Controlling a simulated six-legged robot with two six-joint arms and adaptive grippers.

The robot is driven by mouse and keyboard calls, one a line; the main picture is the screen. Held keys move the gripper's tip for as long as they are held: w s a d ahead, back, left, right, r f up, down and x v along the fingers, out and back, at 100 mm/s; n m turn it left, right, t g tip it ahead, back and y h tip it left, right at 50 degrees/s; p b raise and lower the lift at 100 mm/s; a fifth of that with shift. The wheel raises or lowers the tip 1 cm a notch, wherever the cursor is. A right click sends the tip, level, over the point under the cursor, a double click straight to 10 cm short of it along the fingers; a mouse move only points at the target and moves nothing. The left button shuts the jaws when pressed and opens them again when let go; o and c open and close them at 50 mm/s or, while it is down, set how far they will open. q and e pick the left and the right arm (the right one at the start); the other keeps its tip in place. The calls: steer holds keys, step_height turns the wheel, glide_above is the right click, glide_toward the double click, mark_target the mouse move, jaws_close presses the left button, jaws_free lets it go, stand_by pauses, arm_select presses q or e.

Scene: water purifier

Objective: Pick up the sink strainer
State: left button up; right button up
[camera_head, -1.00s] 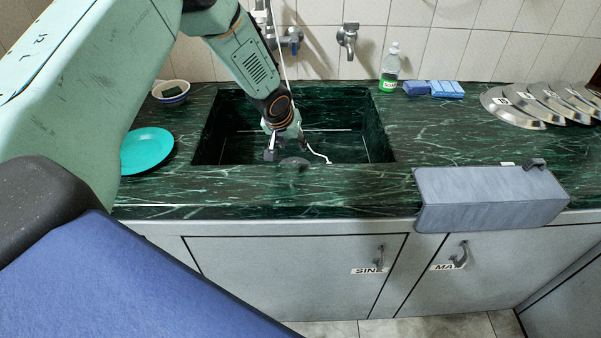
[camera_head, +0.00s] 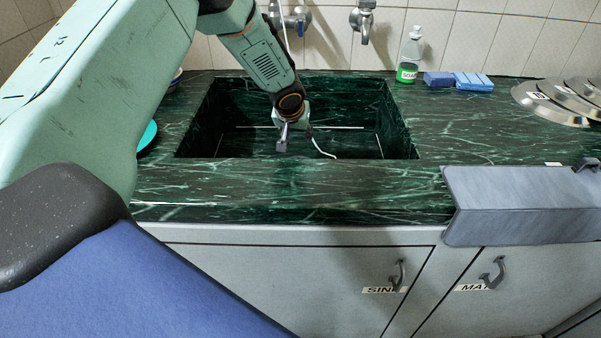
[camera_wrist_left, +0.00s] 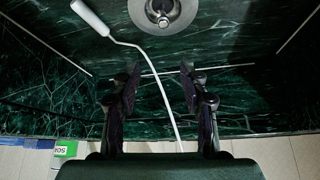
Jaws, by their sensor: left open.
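The sink strainer (camera_wrist_left: 162,12) is a round metal disc with a small central knob. It shows at the top edge of the left wrist view, partly cut off, on the dark green sink floor. In the head view I cannot make it out behind the sink's front edge. My left gripper (camera_head: 295,141) reaches down into the sink (camera_head: 240,142). In the left wrist view my left gripper (camera_wrist_left: 160,78) has its two fingers apart with nothing held between them, and the strainer lies beyond the fingertips. My right gripper is not in view.
A white-handled tool with a thin bent rod (camera_wrist_left: 95,18) lies in the sink, its rod passing between the fingers in the picture. Faucets (camera_head: 363,20), a soap bottle (camera_head: 410,55), blue sponges (camera_head: 473,82), metal lids (camera_head: 550,103) and a turquoise plate (camera_head: 148,135) surround the sink.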

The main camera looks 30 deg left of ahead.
arm_select(q)
steer(key=f+b, duration=0.1)
steer(key=f, duration=0.1)
steer(key=f+b, duration=0.2)
steer(key=f, duration=0.1)
steer(key=f+b, duration=0.2)
steer(key=shift+w+a+f, duration=0.35)
steer(key=shift+w+a+f+b, duration=0.1)
steer(key=shift+w+f+b, duration=0.2)
steer(key=shift+f, duration=0.1)
steer(key=shift+b+x, duration=1.6)
steer(key=shift+x, duration=1.1)
steer(key=shift+a+r, duration=0.1)
steer(key=shift+a, duration=0.1)
steer(key=shift+c, duration=0.5)
jaws_close()
